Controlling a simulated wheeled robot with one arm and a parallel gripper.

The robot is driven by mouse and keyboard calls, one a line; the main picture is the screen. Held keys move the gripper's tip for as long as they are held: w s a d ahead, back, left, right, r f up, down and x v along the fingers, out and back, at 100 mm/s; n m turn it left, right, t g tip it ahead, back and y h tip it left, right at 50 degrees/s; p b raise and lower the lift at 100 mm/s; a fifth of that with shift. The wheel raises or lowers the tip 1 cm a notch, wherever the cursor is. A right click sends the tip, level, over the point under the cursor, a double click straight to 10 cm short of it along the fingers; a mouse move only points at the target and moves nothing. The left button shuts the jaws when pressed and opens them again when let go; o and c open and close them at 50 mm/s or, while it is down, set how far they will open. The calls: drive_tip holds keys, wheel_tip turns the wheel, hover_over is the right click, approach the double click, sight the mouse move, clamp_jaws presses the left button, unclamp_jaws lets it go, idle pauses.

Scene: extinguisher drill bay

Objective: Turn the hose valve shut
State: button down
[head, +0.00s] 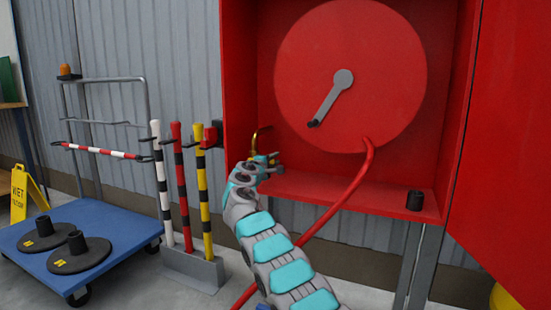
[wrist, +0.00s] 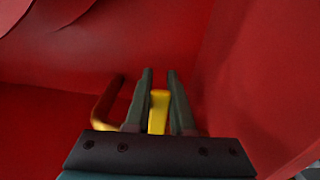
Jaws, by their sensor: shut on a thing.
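The hose valve's yellow lever (wrist: 158,112) is between the two dark fingers of my gripper (wrist: 158,76) in the wrist view. My gripper is shut on it. A curved brass pipe (wrist: 104,106) is just left of the fingers, and it also shows in the head view (head: 255,142). In the head view my gripper (head: 276,160) is at the lower left inside the open red cabinet (head: 238,90). The valve body is mostly hidden behind the gripper and arm.
A red hose reel (head: 390,65) with a grey crank (head: 335,98) fills the cabinet. A red hose (head: 345,198) hangs over the cabinet's front edge. A small black cylinder (head: 415,201) stands on the cabinet floor. The open door (head: 510,130) is right; striped posts (head: 183,190) and a blue cart (head: 125,235) are left.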

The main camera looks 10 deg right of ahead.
sight(271, 163)
drive_tip(key=shift+f+m, duration=0.3)
drive_tip(key=shift+m, duration=0.1)
drive_tip(key=shift+f, duration=0.1)
idle(0.3)
drive_tip(key=c, duration=0.8)
unclamp_jaws()
drive_tip(key=shift+o, duration=0.2)
drive_tip(key=shift+s, duration=0.1)
drive_tip(key=shift+b+v, duration=0.8)
drive_tip(key=shift+v, duration=0.4)
drive_tip(key=b+v, duration=0.1)
drive_tip(key=v, duration=0.3)
drive_tip(key=shift+s+a, duration=0.35)
drive_tip(key=shift+s, duration=0.1)
